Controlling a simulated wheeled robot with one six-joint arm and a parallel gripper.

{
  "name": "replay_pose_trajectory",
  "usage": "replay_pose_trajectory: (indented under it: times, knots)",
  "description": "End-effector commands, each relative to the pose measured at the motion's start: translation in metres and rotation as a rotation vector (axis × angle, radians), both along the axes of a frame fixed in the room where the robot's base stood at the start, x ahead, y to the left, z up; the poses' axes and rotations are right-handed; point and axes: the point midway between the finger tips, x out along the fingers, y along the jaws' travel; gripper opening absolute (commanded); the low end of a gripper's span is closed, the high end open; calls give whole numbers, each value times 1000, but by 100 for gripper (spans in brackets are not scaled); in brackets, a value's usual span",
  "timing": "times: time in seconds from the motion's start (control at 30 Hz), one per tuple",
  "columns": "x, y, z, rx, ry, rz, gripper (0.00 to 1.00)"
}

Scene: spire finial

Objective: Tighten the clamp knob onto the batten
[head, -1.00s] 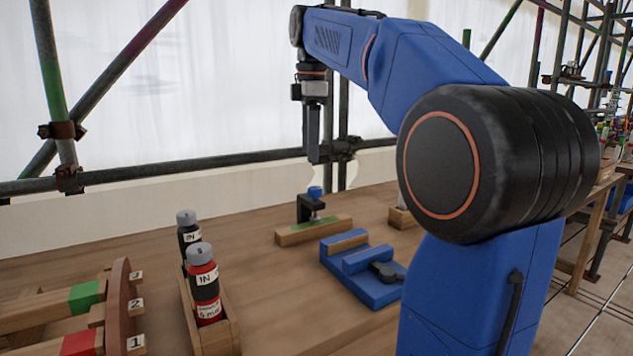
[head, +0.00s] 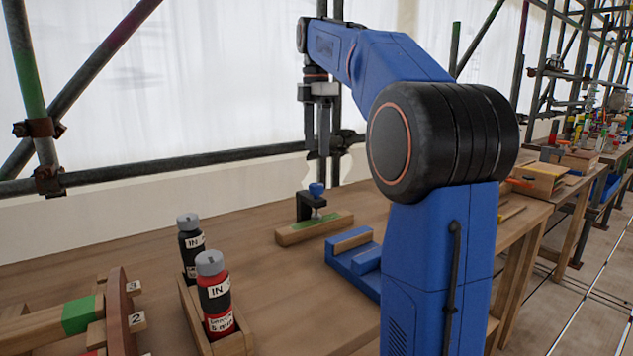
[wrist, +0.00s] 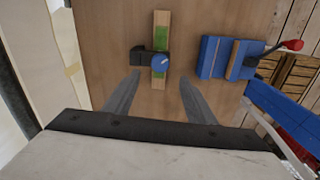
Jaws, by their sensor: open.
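The clamp knob (head: 316,189) is blue and sits on top of a black clamp (head: 304,206). The clamp stands at the batten (head: 328,229), a wooden strip with a green patch lying on the bench. In the wrist view the knob (wrist: 167,61) shows beside the green patch of the batten (wrist: 162,28), ahead of the fingertips and between their lines. My gripper (head: 323,150) points down above the bench, higher than the knob and apart from it. In the wrist view my gripper (wrist: 160,82) has its two fingers spread with nothing between them.
A blue fixture (head: 352,262) with a wooden block lies right of the batten. Two bottles, one black (head: 191,245) and one red (head: 214,295), stand in a wooden tray (head: 240,340) at the front left. Scaffold poles (head: 170,162) run behind the bench.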

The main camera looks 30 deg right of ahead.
Motion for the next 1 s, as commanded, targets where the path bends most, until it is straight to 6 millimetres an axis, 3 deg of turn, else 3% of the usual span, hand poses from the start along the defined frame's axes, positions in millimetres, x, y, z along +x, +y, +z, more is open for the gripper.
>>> replay_pose_trajectory:
  times: [0.3, 0.53, 0.73, 1.0]
  knots:
    - [-1, 0, -57, 0, 2, 0, 50]
    - [-1, 0, -90, 0, 0, -1, 50]
    - [0, 0, -105, 0, -1, -1, 50]
    - [0, 0, -108, 0, -2, -1, 50]
